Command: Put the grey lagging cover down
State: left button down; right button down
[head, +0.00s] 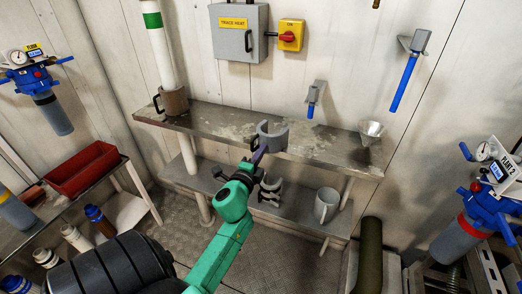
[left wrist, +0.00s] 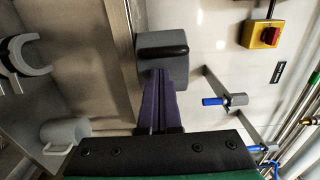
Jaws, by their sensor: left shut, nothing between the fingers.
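The grey lagging cover (head: 274,141) is a C-shaped half shell. In the head view it appears at the middle of the upper steel shelf, seemingly resting there; its underside contact is hard to see. In the left wrist view the cover (left wrist: 174,71) shows as a grey block with a dark handle bar straight ahead of the fingers. My left gripper (head: 259,155), on the green arm, has purple fingers that are shut with nothing between them. Its tips (left wrist: 162,72) overlap the cover in the picture; I cannot tell whether they touch. My right gripper is in neither view.
The upper shelf (head: 225,124) also bears a funnel (head: 372,131) at right and meets a brown-grey collar (head: 172,103) around the pipe at left. Another half shell (head: 270,190) and a grey jug (head: 326,205) stand on the lower shelf. Bare shelf lies either side of the cover.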

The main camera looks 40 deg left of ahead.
aim_at(268, 140)
pick_arm(q)
jog(key=b+x, duration=0.1)
jog(key=x, duration=0.5)
jog(key=shift+s, duration=0.1)
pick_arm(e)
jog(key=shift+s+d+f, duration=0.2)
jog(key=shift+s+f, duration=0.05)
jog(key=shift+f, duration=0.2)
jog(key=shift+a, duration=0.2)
